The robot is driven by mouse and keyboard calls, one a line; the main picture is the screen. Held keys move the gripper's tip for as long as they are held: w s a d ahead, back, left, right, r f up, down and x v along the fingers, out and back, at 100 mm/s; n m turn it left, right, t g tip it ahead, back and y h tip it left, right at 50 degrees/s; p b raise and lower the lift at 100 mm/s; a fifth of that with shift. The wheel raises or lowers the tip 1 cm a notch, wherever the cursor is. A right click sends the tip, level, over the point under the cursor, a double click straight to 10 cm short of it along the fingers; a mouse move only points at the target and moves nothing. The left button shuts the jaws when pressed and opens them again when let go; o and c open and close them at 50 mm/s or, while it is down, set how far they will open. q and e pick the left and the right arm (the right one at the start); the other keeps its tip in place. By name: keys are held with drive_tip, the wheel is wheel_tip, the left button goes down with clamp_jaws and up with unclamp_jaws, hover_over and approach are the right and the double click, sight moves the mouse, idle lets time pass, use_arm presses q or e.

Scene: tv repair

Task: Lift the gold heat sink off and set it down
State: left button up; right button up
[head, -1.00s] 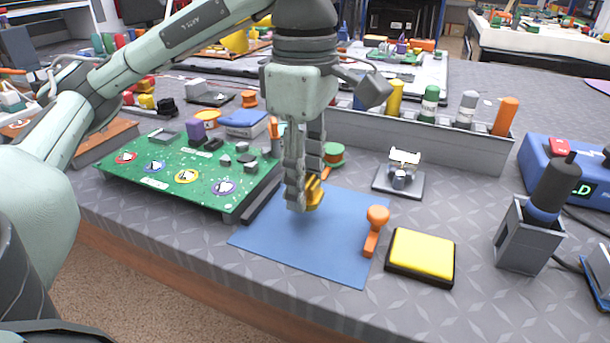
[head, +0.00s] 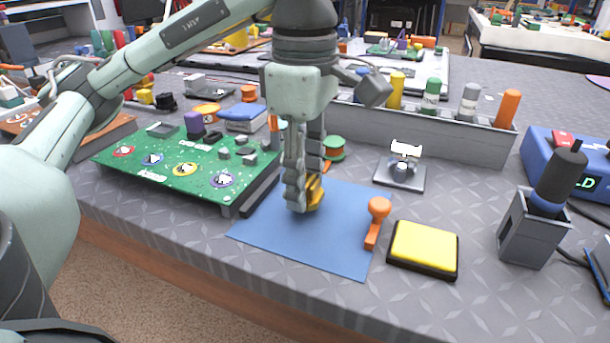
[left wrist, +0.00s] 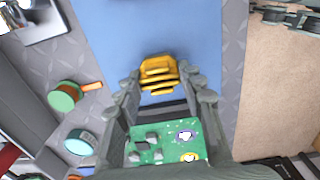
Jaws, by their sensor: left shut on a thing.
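The gold heat sink (head: 316,192) is between the fingers of my left gripper (head: 306,196), low over the blue mat (head: 270,225). In the left wrist view the finned heat sink (left wrist: 158,72) sits between the two fingertips (left wrist: 160,84), over the blue mat (left wrist: 200,30). My left gripper is shut on it. I cannot tell whether its underside touches the mat. The green circuit board (head: 130,160) lies to the left of the mat and also shows in the left wrist view (left wrist: 165,130).
An orange-handled tool (head: 376,222) lies on the mat's right edge, beside a yellow pad (head: 424,247). A small stand (head: 400,175) and a green spool (head: 334,148) are behind. A grey rack (head: 420,140) of coloured bottles runs along the back. The mat's front is clear.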

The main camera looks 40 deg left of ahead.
use_arm(q)
drive_tip(key=shift+f+b, duration=0.75)
drive_tip(key=shift+f, duration=0.15)
drive_tip(key=o, duration=1.2)
drive_tip(key=shift+o, duration=0.2)
wheel_tip(320, 180, up, 12)
